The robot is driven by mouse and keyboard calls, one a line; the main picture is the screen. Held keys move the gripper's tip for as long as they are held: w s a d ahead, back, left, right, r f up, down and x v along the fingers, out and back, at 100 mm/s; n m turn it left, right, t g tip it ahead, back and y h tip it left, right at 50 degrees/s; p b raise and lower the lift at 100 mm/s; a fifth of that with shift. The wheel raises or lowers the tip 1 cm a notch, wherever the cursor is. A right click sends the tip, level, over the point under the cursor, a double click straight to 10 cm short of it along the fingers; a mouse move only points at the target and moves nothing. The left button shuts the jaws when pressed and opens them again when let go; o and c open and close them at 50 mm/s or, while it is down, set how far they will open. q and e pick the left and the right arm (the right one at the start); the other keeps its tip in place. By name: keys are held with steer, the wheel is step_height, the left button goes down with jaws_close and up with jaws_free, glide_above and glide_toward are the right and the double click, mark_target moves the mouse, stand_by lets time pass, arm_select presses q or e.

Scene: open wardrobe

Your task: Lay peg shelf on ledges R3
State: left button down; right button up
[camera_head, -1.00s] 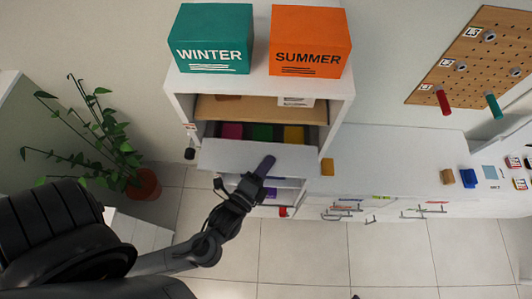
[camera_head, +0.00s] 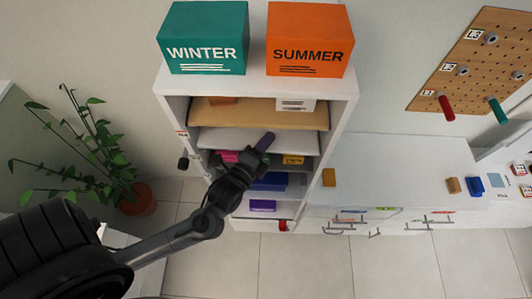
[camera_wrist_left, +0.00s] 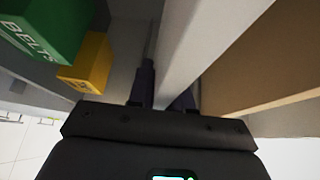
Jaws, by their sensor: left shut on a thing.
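The peg shelf is a white board (camera_head: 225,140) lying roughly level inside the open wardrobe, under the wooden shelf (camera_head: 250,115). My left gripper (camera_head: 258,150) is shut on its front edge, with one dark finger over the board. In the left wrist view, the fingers (camera_wrist_left: 165,92) straddle the white board (camera_wrist_left: 195,45), and the wooden shelf (camera_wrist_left: 280,60) runs beside it. The R3 ledges are hidden, so I cannot tell whether the board touches them. My right gripper is out of view.
Below the board are a pink box (camera_head: 228,157), a yellow box (camera_head: 293,160) and blue boxes. The green BELTS box (camera_wrist_left: 45,30) is close in the wrist view. WINTER (camera_head: 203,38) and SUMMER (camera_head: 309,40) boxes stand on top. A plant (camera_head: 110,160) is at left.

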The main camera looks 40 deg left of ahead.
arm_select(q)
steer(key=shift+w+a+f+b, duration=0.1)
steer(key=shift+w+a+b, duration=0.25)
steer(key=shift+w+a, duration=0.3)
steer(key=shift+w+a+f, duration=0.1)
steer(key=shift+w+f, duration=0.05)
steer(key=shift+w, duration=0.05)
steer(key=shift+f+b, duration=0.5)
steer(key=shift+f, duration=0.65)
steer(key=shift+f, duration=0.45)
steer(key=c, duration=0.9)
jaws_free()
steer(key=shift+r, duration=0.1)
steer(key=shift+r+p, duration=0.1)
steer(key=shift+p, duration=0.2)
steer(key=shift+s+d, duration=0.15)
steer(key=shift+d, duration=0.05)
